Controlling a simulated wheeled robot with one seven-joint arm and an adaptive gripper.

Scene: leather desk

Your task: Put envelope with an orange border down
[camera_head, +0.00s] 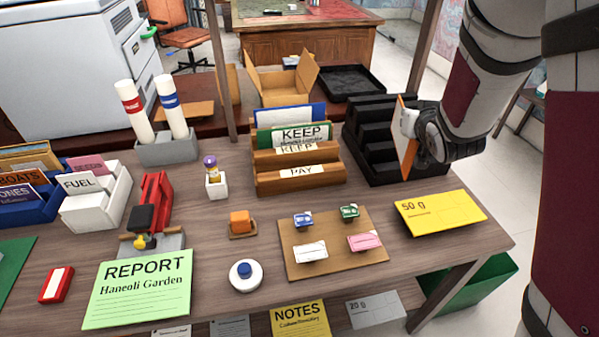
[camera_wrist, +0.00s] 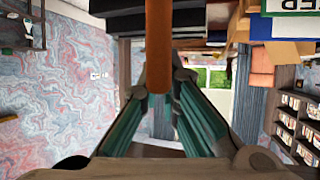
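The envelope with an orange border (camera_head: 402,143) is held upright, seen nearly edge-on, in front of the right part of the black stepped rack (camera_head: 366,140). In the wrist view the envelope (camera_wrist: 159,45) is an orange strip between the fingers. My gripper (camera_head: 409,124) is shut on it from the right. In the wrist view my gripper's fingers (camera_wrist: 160,85) close in on the strip from both sides. The black rack (camera_wrist: 190,20) shows at the top of the wrist view. I cannot tell whether the envelope touches the rack.
A wooden stepped rack (camera_head: 262,180) with KEEP and PAY labels stands left of the black rack. A yellow 50 g envelope (camera_head: 440,213) lies on the desk (camera_head: 420,255) below my gripper. A wooden board (camera_head: 300,268) with small stamps lies to its left.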

